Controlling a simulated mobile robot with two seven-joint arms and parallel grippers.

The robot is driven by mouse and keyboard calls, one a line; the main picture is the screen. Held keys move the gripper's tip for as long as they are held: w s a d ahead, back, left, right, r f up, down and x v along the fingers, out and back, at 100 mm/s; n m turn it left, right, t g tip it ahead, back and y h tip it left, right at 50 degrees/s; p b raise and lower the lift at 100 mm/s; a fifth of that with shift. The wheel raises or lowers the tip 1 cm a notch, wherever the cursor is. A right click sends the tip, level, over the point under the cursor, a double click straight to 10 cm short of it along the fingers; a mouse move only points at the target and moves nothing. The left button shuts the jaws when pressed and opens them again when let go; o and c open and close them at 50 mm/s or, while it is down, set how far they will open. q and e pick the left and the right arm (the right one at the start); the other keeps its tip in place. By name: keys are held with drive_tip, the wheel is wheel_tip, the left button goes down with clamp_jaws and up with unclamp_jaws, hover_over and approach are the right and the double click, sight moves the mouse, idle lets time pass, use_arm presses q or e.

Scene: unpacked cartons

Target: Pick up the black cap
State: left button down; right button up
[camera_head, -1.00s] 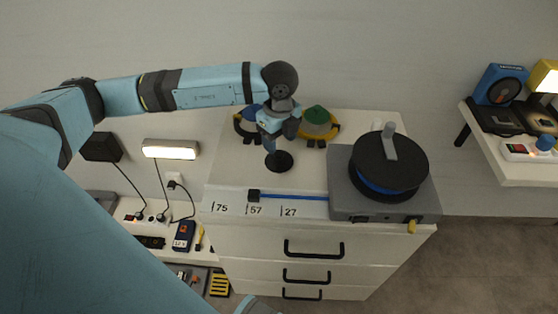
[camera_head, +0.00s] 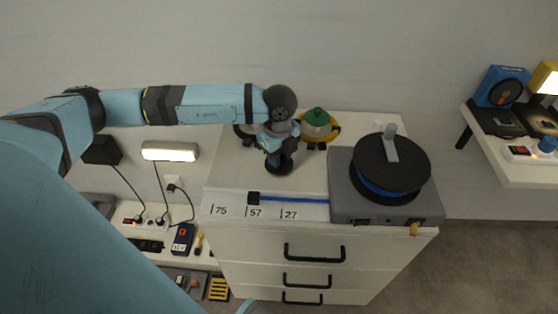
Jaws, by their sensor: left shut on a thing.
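The black cap (camera_head: 279,166) is a small round dark piece on the white top of the drawer cabinet (camera_head: 306,182). My left gripper (camera_head: 279,154) comes down over it from above and is shut on it. The fingers and the upper part of the cap are largely hidden by the wrist. Whether the cap still touches the cabinet top cannot be told. My right gripper is not in view.
A green-topped item with a yellow ring (camera_head: 317,124) stands just behind the gripper, with another mostly hidden item beside it. A grey machine with a black reel (camera_head: 391,168) stands to the right. A blue strip (camera_head: 295,199) runs along the front edge.

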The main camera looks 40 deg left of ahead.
use_arm(q)
wheel_tip(320, 180, up, 20)
drive_tip(key=p, duration=0.3)
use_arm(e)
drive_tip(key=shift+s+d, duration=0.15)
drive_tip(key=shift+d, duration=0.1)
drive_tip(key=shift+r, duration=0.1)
